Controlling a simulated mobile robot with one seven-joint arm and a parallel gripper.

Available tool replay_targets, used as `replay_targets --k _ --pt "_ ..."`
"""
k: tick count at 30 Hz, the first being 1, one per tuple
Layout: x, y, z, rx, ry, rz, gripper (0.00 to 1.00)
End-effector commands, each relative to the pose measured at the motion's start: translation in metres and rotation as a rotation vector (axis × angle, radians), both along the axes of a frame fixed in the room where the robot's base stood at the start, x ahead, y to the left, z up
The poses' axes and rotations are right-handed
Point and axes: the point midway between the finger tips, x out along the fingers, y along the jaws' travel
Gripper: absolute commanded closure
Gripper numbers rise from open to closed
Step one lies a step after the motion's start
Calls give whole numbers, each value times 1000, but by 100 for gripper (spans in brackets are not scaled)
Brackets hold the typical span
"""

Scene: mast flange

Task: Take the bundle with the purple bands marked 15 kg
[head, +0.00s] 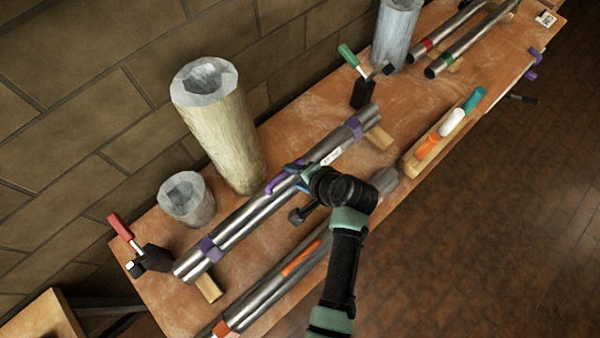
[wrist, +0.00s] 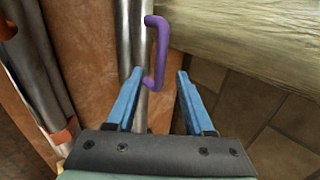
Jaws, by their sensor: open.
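The bundle of steel tubes with purple bands (head: 240,224) lies along the bench on wooden blocks, a purple band near each end. A white tag (head: 331,156) is on it; its marking is too small to read. Its purple handle (head: 274,185) sticks out on the wall side. In the wrist view the handle (wrist: 160,50) stands between and ahead of the two blue fingertips. My gripper (wrist: 157,80) is open and appears not to touch the handle. In the head view my gripper (head: 298,174) is over the bundle's middle, and my wrist hides part of the tubes.
An orange-banded bundle (head: 270,292) lies parallel on the near side. A tall log (head: 228,140) and a short grey cylinder (head: 187,200) stand on the wall side. Clamps with red (head: 121,227) and green (head: 348,55) handles stand nearby. A wooden tray (head: 414,163) is at right.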

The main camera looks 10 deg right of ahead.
Motion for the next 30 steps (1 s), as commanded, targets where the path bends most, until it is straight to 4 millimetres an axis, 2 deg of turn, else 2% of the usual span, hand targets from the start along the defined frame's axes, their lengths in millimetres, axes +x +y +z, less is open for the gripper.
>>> replay_targets --k 1,15,30 --pt "3 3 -11 0 0 2 48" --pt "30 22 -51 -4 -3 1 48" --pt "37 27 -58 -4 -3 1 48"
